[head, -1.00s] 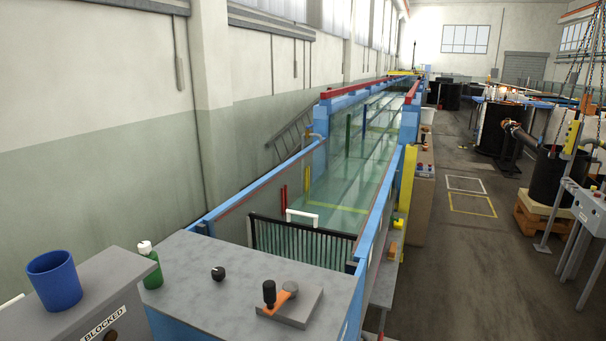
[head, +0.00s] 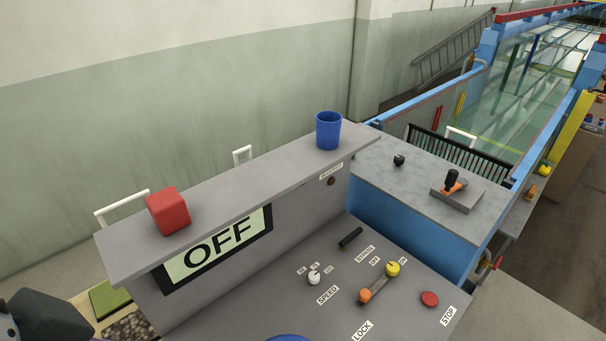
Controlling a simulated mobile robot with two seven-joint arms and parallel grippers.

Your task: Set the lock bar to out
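A grey control console (head: 262,318) fills the lower middle of the head view. A LOCK label (head: 362,330) is on its sloped top, near the front. Above that label an orange knob (head: 366,295) sits at the near end of a slot, and a yellow knob (head: 392,268) is at the far end. I cannot tell which part is the lock bar or read its setting. A dark link, which seems to be my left arm, shows at the lower left corner. Neither gripper's fingers are in view.
The console also has a white speed knob (head: 314,277), a black bar (head: 350,238), a red stop button (head: 429,299) and an OFF display (head: 215,243). A red block (head: 168,211) and a blue cup (head: 328,131) stand on its upper ledge. The flume (head: 510,100) lies behind right.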

